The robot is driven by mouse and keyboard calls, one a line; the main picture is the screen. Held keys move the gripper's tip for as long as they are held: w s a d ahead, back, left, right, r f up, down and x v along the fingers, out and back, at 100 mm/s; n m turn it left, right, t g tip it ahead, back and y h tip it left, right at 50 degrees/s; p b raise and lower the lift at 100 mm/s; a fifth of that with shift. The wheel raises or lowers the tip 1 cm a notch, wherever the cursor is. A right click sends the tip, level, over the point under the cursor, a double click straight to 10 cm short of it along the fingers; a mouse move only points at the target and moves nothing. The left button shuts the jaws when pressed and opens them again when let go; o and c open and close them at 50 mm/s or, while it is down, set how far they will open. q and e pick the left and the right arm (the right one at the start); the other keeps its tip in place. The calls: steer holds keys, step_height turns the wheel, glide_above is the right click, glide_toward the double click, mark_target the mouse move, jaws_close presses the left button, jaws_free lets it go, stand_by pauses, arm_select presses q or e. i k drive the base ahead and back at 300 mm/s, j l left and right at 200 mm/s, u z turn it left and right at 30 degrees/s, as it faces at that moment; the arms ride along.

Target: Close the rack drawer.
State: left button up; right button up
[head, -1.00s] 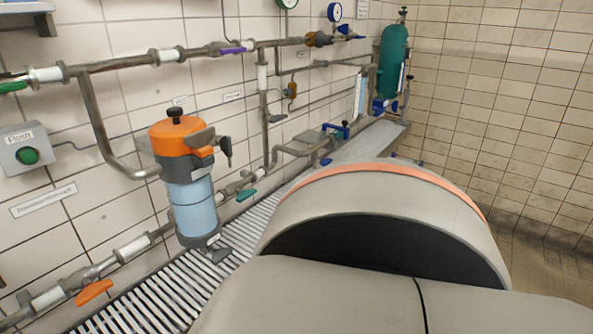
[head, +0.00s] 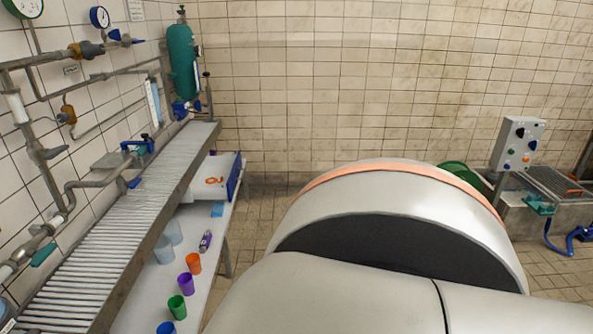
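A white drawer (head: 210,190) with a blue front (head: 234,176) sticks out to the right from under the slatted rack (head: 104,232), near its far end. It stands open. A small orange item (head: 214,181) lies inside it. The rack's edge hides the drawer's left part. Neither of my grippers is in view. A large grey and white part of my own body with an orange band fills the lower middle and right.
A lower white shelf (head: 150,291) holds several coloured cups and a purple item (head: 205,241). A green gas cylinder (head: 183,62) stands at the rack's far end. A control box (head: 516,144) and bench stand at the right. Tiled floor shows beyond the drawer.

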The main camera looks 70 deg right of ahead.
mark_target(229, 166)
steer(key=l+z, duration=0.1)
steer(key=z, duration=1.8)
steer(key=i+l, duration=0.4)
steer(key=i, duration=0.25)
steer(key=i+l+u, duration=0.15)
steer(key=i+l, duration=0.25)
steer(key=i, duration=0.25)
steer(key=i+l, duration=0.45)
steer(key=i, duration=0.15)
steer(key=i+j, duration=0.1)
steer(key=i, duration=0.25)
steer(key=i+j+u, duration=0.15)
steer(key=i, duration=0.25)
